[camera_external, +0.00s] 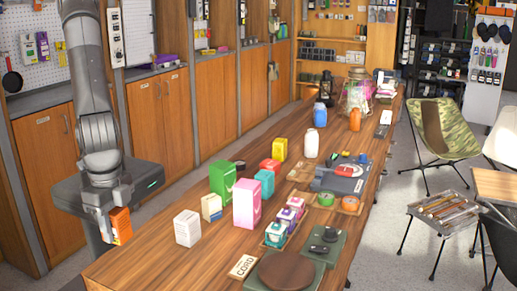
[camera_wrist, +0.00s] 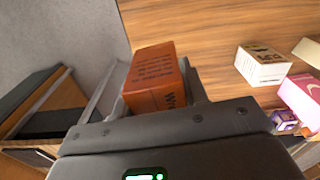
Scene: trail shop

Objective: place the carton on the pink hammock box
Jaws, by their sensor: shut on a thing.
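My gripper (camera_external: 108,222) is shut on a small orange carton (camera_external: 121,226) with dark print. The carton also shows between the fingers in the wrist view (camera_wrist: 156,78). The gripper holds it beyond the left edge of the wooden table, apart from the other boxes. The pink hammock box (camera_external: 247,204) stands upright on the table, to the right of the gripper. Part of it shows at the right edge of the wrist view (camera_wrist: 300,97). Its top looks bare.
A white box (camera_external: 187,229) and a cream box (camera_external: 211,208) stand between my gripper and the pink box. A green box (camera_external: 223,180) and a teal box (camera_external: 264,184) stand behind. Small purple-and-white boxes (camera_external: 283,222) sit right of it. The table's near left corner is clear.

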